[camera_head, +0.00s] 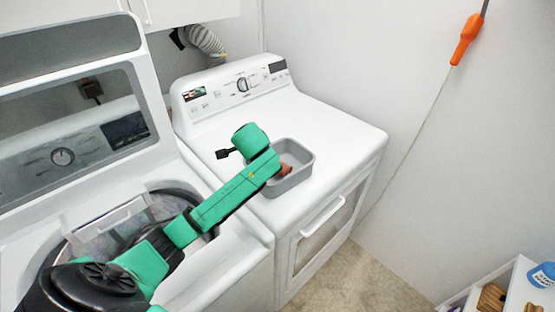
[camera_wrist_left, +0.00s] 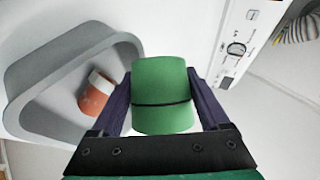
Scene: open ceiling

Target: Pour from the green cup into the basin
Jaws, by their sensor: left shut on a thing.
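The green cup (camera_wrist_left: 162,82) is held between the dark fingers of my left gripper (camera_wrist_left: 161,74), which is shut on it. A thin dark line runs around the cup; its opening and contents do not show. In the head view my left arm reaches over the dryer top beside the basin. There the cup is hard to tell from my green arm parts. The grey basin (camera_head: 298,181) sits on the dryer top, partly behind my arm. It also shows left of the cup in the wrist view (camera_wrist_left: 38,68). My right gripper is out of view.
An orange-brown, white-rimmed object (camera_wrist_left: 97,96) lies inside the basin. The dryer's control panel (camera_head: 235,88) rises behind. The open washer (camera_head: 75,160) stands at the left, under my arm. The right part of the dryer top (camera_head: 345,135) is clear.

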